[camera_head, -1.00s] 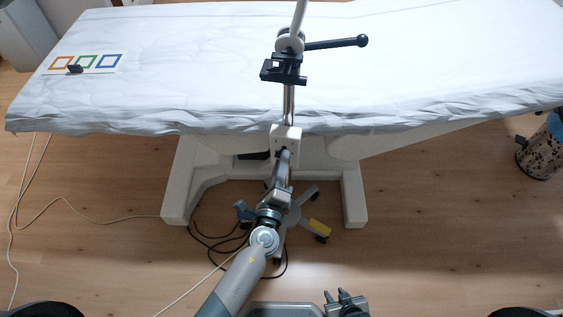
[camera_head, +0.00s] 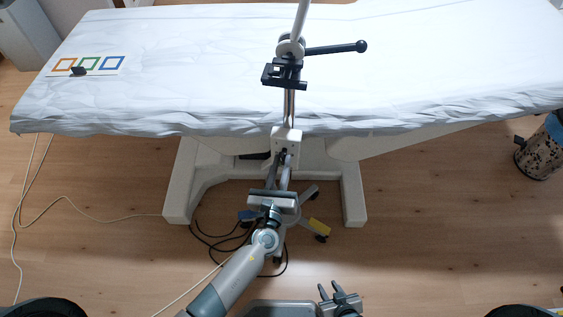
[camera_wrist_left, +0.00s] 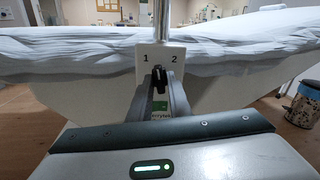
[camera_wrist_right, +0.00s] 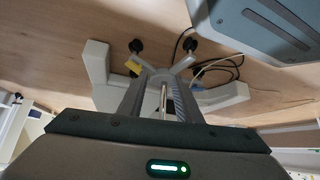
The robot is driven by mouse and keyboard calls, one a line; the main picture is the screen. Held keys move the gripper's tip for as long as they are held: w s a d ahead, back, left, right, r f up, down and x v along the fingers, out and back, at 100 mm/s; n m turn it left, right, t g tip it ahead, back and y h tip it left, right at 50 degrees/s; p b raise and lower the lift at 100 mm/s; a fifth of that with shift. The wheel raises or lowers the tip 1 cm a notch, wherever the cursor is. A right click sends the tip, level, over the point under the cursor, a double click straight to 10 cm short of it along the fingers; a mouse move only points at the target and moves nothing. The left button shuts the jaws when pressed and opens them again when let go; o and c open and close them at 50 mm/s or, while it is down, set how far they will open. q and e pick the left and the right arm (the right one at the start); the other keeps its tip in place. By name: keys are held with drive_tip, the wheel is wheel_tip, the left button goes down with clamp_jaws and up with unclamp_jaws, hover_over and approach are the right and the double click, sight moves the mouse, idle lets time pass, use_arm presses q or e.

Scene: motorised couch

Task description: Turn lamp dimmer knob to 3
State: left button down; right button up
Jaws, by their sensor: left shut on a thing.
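The white lamp dimmer box (camera_head: 287,136) sits on the lamp pole at the couch's near edge. In the left wrist view its face (camera_wrist_left: 147,58) shows the numbers 1 and 2 at the top; a 3 is not visible. The black dimmer knob (camera_wrist_left: 158,76) stands roughly upright below and between them. My left gripper (camera_head: 284,160) is shut on the knob, with one finger on each side in the left wrist view (camera_wrist_left: 160,84). My right gripper (camera_head: 332,289) is low at the front, away from the box, with its fingers apart and empty (camera_wrist_right: 160,85).
The sheeted couch (camera_head: 200,70) fills the back. A black clamp lever (camera_head: 338,48) sticks out from the pole above the box. The wheeled lamp foot (camera_head: 319,227) and cables lie on the floor below. A card with coloured squares (camera_head: 88,64) lies at the couch's left.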

use_arm(q)
drive_tip(key=shift+s+m, duration=0.1)
drive_tip(key=shift+m, duration=0.5)
drive_tip(key=m+p, duration=0.4)
drive_tip(key=m, duration=0.5)
drive_tip(key=shift+a, duration=0.1)
drive_tip(key=shift+f+m+p, duration=0.1)
drive_tip(key=shift+m+p, duration=0.2)
drive_tip(key=shift+m, duration=0.3)
use_arm(e)
drive_tip(key=s+d+f+g, duration=0.2)
drive_tip(key=s+d, duration=0.1)
drive_tip(key=s, duration=0.4)
drive_tip(key=s+d+f+g+h, duration=0.1)
drive_tip(key=s+d+f+g, duration=0.1)
drive_tip(key=s, duration=0.6)
drive_tip(key=shift+d+f, duration=0.35)
drive_tip(key=shift+d, duration=0.3)
use_arm(q)
drive_tip(key=c, duration=1.6)
unclamp_jaws()
drive_tip(key=shift+c, duration=0.2)
